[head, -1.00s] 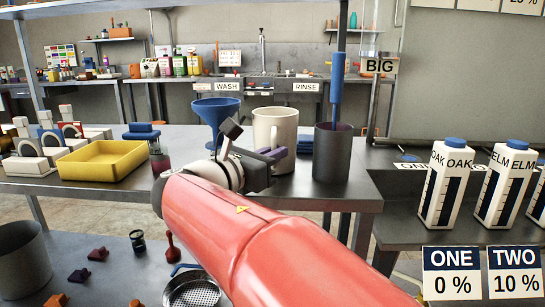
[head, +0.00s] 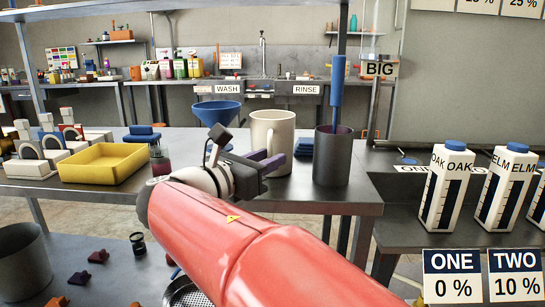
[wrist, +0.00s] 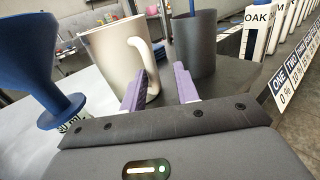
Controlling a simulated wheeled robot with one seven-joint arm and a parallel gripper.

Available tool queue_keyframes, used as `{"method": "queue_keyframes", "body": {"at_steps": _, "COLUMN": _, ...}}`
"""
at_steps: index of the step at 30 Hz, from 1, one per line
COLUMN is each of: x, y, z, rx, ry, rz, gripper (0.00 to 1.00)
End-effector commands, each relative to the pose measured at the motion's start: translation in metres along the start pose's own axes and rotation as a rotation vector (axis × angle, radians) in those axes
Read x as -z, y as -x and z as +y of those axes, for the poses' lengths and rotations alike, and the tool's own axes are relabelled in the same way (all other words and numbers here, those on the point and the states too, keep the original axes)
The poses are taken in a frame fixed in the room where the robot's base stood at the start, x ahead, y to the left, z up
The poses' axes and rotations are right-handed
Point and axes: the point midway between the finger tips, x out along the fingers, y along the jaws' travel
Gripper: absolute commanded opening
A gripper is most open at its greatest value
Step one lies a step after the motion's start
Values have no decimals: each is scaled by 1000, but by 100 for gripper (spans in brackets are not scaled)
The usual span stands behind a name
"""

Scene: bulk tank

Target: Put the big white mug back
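The big white mug (head: 272,135) stands upright on the grey metal bench. In the wrist view the mug (wrist: 108,62) is just ahead, left of centre, with its handle on its right side. My gripper (head: 266,165) is in front of the mug's lower part in the head view and hides some of it. In the wrist view my gripper (wrist: 160,90) has its two purple fingers apart. The lower end of the handle shows between them, but I cannot tell if they touch it.
A blue funnel (head: 217,112) stands close left of the mug. A dark grey cylinder (head: 332,158) holding a blue-handled tool stands close right. A yellow tray (head: 104,164) lies to the left. White OAK and ELM cartons (head: 447,190) stand on the right bench.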

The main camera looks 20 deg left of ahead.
Motion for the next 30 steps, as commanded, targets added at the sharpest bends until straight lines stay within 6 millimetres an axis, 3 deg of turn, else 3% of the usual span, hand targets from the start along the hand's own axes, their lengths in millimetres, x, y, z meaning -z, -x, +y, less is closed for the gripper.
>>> {"method": "queue_keyframes", "body": {"at_steps": 6, "x": -1, "y": 50, "z": 1, "rx": -4, "ry": -1, "rz": 0, "gripper": 31}}
{"method": "queue_keyframes", "body": {"at_steps": 13, "x": 0, "y": 87, "z": 0, "rx": -2, "ry": -1, "rz": 0, "gripper": 31}}
{"method": "queue_keyframes", "body": {"at_steps": 18, "x": 0, "y": 98, "z": 0, "rx": 0, "ry": -1, "rz": 0, "gripper": 31}}
{"method": "queue_keyframes", "body": {"at_steps": 30, "x": 0, "y": 99, "z": 0, "rx": 1, "ry": -1, "rz": 0, "gripper": 31}}
